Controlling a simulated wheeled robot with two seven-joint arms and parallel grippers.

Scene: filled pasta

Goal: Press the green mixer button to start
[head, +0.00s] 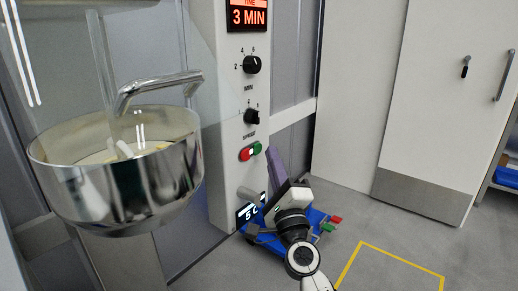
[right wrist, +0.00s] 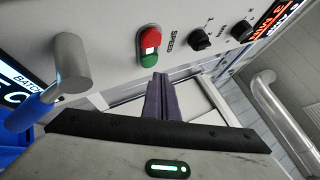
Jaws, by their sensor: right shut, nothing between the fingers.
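The green mixer button (head: 257,148) sits on the white control panel (head: 228,120), right beside a red button (head: 245,155) with a small white piece between them. My right gripper (head: 270,153) has purple fingers, shut and empty, close to the right of the green button in the head view. In the right wrist view the closed fingers (right wrist: 160,78) point up at the panel just below the green button (right wrist: 149,60), with the red button (right wrist: 151,38) above it. A small gap seems to show there; contact is not visible. My left gripper is not in view.
Two black knobs (head: 252,65) and a "3 MIN" display (head: 248,17) are above the buttons. A steel bowl (head: 120,180) with pale contents stands left. A grey cylindrical knob (right wrist: 70,62) projects near the panel's lower display.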

